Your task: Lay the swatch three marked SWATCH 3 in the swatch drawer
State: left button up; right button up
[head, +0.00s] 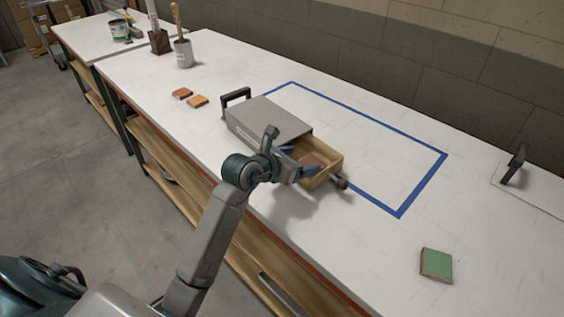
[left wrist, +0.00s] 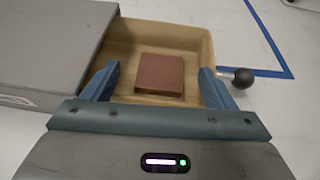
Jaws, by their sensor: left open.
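The swatch drawer (head: 335,161) is a pale wooden tray pulled out of a grey cabinet (head: 268,119); its walls also show in the left wrist view (left wrist: 199,45). A reddish-brown square swatch (left wrist: 160,75) lies flat on the drawer floor, and it shows partly in the head view (head: 311,161). I cannot read any marking on it. My left gripper (head: 300,160) is open over the drawer; in the left wrist view its fingers (left wrist: 160,85) stand on either side of the swatch, apart from it. My right gripper is not in view.
Two orange-brown swatches (head: 190,97) lie left of the cabinet. A green swatch (head: 436,265) lies at the front right. A dark round knob (left wrist: 243,77) projects from the drawer front. Blue tape (head: 370,128) outlines a largely bare table area behind. Brush containers (head: 183,54) stand farther back.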

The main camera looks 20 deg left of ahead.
pick_arm(q)
jog(key=v, duration=0.9)
jog(key=shift+r+b, duration=0.3)
jog(key=shift+b, duration=0.15)
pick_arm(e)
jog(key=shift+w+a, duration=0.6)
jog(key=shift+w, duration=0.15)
pick_arm(q)
jog(key=shift+w+d, duration=0.1)
jog(key=shift+d, duration=0.05)
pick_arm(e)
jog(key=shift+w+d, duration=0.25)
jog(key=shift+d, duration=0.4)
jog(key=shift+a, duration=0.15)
